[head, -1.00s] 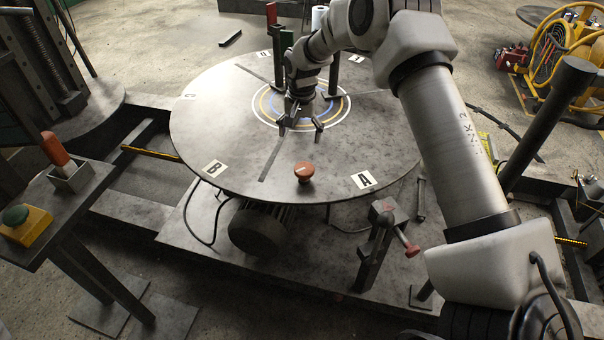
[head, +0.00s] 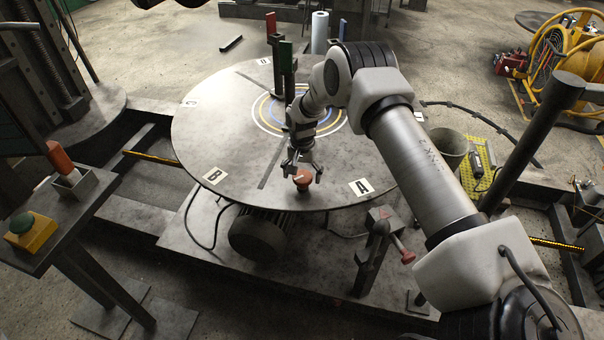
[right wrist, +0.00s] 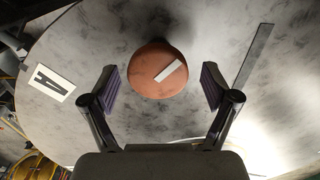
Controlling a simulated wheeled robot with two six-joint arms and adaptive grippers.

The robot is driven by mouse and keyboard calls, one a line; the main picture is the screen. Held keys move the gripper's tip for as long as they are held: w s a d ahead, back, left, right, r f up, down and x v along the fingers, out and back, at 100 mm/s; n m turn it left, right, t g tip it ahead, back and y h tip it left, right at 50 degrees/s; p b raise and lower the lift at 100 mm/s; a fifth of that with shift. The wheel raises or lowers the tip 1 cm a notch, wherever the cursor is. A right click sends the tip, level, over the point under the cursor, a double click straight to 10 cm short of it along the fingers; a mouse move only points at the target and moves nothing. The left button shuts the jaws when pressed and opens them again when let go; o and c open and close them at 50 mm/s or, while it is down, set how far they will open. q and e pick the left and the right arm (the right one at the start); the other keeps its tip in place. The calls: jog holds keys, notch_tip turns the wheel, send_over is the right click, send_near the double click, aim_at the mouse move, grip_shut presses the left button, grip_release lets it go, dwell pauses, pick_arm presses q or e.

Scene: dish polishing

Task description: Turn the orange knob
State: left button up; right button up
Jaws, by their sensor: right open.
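The orange knob (head: 302,180) is round with a pale bar across its top. It stands near the front edge of the round grey turntable (head: 230,150), between the labels B and A. My right gripper (head: 303,172) is right at the knob, pointing down at it. In the right wrist view the orange knob (right wrist: 158,69) lies between and slightly beyond the open fingers of the right gripper (right wrist: 162,88), with a gap on both sides. My left gripper is not in the frames.
Red and green upright posts (head: 286,62) stand on the turntable's far part. A red-tipped lever (head: 407,257) sits below the front right edge. A stand at left holds a green button (head: 19,220) and an orange-red handle (head: 60,157). A bucket (head: 450,148) stands at right.

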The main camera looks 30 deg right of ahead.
jog(key=shift+s+r, duration=0.15)
jog(key=c, duration=1.2)
jog(key=shift+o, duration=0.2)
jog(key=shift+n+b, duration=0.3)
jog(key=shift+n+b, duration=0.5)
jog(key=shift+n, duration=0.4)
jog(key=n+b, duration=0.2)
jog(key=n, duration=0.2)
jog(key=n+b, duration=0.1)
jog(key=n, duration=0.4)
jog(key=shift+n+b, duration=0.75)
jog(key=shift+n, duration=1.35)
